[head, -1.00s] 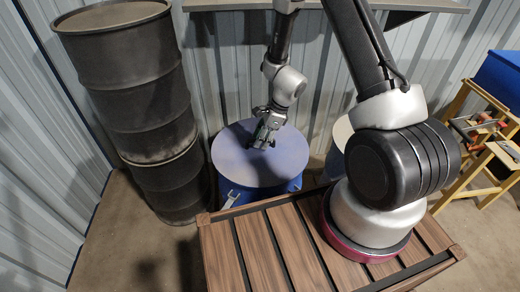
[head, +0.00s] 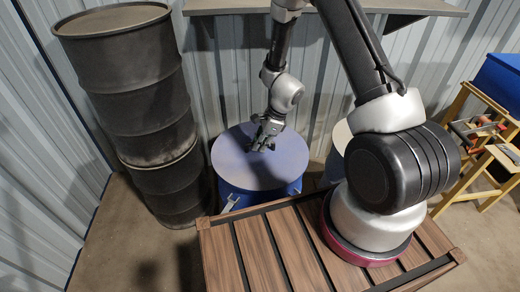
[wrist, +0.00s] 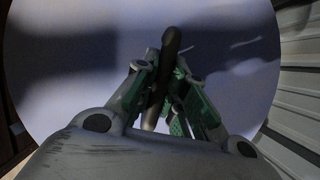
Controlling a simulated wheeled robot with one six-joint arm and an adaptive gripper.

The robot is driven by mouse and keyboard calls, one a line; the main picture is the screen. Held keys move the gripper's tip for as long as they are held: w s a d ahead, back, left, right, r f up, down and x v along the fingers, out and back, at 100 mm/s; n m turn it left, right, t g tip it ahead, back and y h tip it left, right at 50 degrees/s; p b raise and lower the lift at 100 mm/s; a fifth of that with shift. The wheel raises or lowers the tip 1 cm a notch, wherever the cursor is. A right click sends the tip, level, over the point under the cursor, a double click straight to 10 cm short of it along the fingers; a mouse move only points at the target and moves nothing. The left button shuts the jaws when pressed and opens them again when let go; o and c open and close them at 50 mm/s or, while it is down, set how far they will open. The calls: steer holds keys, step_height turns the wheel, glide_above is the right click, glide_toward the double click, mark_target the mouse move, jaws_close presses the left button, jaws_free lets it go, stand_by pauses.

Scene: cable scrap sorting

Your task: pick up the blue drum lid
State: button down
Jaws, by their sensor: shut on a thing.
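The blue drum lid (head: 235,163) is a round, pale blue disc on top of a blue drum (head: 265,196). In the wrist view the lid (wrist: 60,85) fills most of the picture, with shadows across it. My gripper (head: 262,144) points down over the middle of the lid. In the wrist view my gripper (wrist: 170,95) has its green-padded fingers closed on a dark bar-like handle (wrist: 170,45) that stands at the lid's centre. I cannot tell whether the lid is touching the drum or slightly raised.
Two stacked dark drums (head: 130,90) stand close on the left. A slatted wooden platform (head: 285,240) lies in front, a shelf (head: 420,8) hangs above, and a wooden stand (head: 470,150) with a blue bin (head: 500,80) is at right. Corrugated wall is close behind.

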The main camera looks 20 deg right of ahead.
steer(key=shift+r, duration=0.15)
step_height(320, 180, up, 9)
steer(key=shift+r, duration=0.35)
